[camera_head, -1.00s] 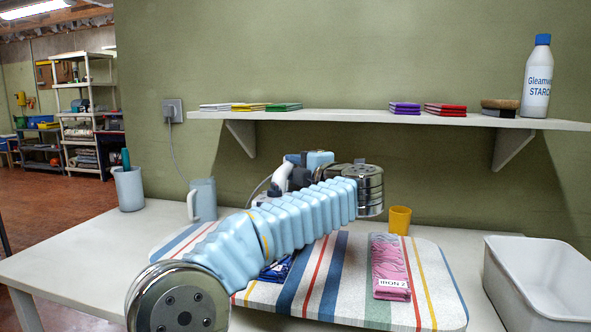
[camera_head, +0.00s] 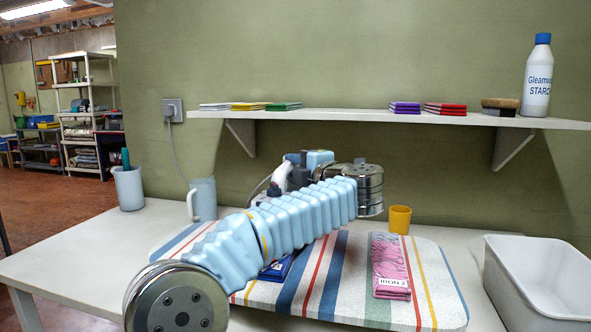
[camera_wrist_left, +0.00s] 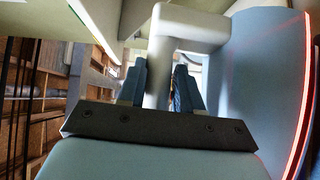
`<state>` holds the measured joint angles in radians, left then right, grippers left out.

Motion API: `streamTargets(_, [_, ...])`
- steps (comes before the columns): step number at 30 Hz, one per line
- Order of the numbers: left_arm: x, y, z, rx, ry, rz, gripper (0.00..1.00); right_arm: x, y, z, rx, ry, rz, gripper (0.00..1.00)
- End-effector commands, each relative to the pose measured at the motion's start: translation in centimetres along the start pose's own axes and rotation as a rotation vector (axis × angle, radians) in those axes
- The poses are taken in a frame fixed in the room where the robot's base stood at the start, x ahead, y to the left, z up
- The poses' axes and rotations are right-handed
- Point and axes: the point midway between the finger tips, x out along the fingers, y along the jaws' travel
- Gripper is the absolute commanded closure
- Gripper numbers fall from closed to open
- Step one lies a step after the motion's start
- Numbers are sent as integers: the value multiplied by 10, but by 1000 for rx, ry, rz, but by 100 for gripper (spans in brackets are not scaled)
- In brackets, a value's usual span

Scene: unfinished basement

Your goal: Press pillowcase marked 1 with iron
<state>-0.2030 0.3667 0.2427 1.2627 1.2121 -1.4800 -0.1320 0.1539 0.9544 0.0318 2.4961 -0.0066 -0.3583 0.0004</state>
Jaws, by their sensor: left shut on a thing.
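My left gripper (camera_head: 292,166) is shut on the white handle of the iron (camera_head: 278,180), behind my bent light blue forearm. The wrist view shows its two fingers (camera_wrist_left: 160,85) on either side of the white handle (camera_wrist_left: 190,28), with a pale blue surface to the right. The iron's lower part is hidden by my arm. A dark blue folded cloth (camera_head: 274,272) lies on the striped ironing pad (camera_head: 345,295), mostly covered by my arm; any label on it is hidden. A pink folded cloth (camera_head: 388,255) with a label reading IRON 2 lies further right on the pad.
A yellow cup (camera_head: 399,220) stands behind the pad. A white bin (camera_head: 520,280) is at the right, a blue-grey jug (camera_head: 203,199) and a grey cup (camera_head: 129,188) at the left. A wall shelf (camera_head: 350,115) above holds folded cloths and a starch bottle (camera_head: 537,78).

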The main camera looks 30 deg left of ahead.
Motion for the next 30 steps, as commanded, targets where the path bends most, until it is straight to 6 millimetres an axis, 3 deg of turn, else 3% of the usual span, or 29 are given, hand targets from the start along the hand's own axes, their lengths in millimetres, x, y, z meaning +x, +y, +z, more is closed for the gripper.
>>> streamTargets(30, [-12,-1,-12,3,1,-1,100,10,4,0,0,0,0,57])
